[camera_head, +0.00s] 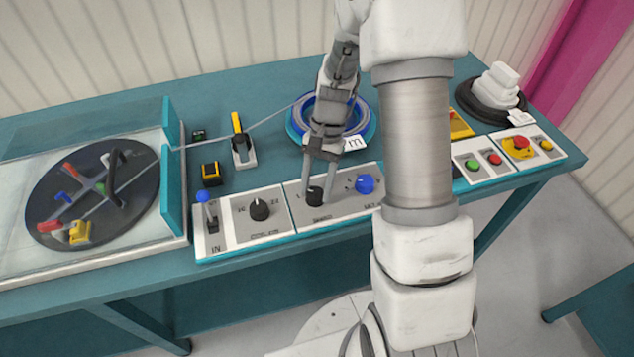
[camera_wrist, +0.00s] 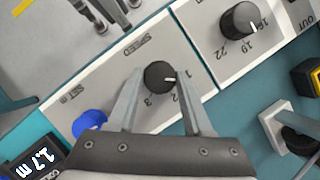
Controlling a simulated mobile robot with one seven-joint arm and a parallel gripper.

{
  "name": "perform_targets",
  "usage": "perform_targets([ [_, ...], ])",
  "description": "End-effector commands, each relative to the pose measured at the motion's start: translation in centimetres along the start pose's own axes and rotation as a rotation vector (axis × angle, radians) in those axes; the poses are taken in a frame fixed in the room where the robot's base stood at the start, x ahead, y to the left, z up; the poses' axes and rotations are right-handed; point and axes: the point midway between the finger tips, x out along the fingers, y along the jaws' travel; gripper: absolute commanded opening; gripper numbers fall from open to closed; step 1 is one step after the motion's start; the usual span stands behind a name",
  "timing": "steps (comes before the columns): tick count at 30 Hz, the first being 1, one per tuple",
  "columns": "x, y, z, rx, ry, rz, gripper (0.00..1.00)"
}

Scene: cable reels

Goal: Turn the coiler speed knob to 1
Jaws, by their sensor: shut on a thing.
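The black speed knob (camera_head: 315,195) sits on the grey control panel, with SPEED printed beside it. It also shows in the wrist view (camera_wrist: 158,75), with the numbers 1, 2 and 3 partly visible around it. Its white pointer mark faces right in the wrist view, toward the side where the 1 is printed, close to a fingertip. My gripper (camera_head: 318,200) reaches down over the panel, with one finger on each side of the knob. In the wrist view my gripper (camera_wrist: 159,78) is shut on the knob.
A second black knob (camera_head: 260,210) with 16, 19 and 22 stands to the left. A blue knob (camera_head: 365,184) is close on the right. A blue-tipped lever (camera_head: 206,205) is at the panel's left end. A blue reel (camera_head: 298,122) lies behind.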

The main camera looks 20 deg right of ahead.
Motion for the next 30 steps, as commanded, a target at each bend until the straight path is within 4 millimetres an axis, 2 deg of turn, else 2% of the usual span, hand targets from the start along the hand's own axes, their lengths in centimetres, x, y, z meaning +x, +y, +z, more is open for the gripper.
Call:
perform_targets([
  [10,-0.06,-0.12,0.06,-0.146,-0.001,0.061,0.0],
  [27,-0.02,-0.14,0.05,-0.177,0.0,0.073,0.0],
  [28,-0.02,-0.14,0.05,-0.177,0.0,0.073,0.52],
  [30,-0.02,-0.14,0.05,-0.177,0.0,0.073,0.65],
])
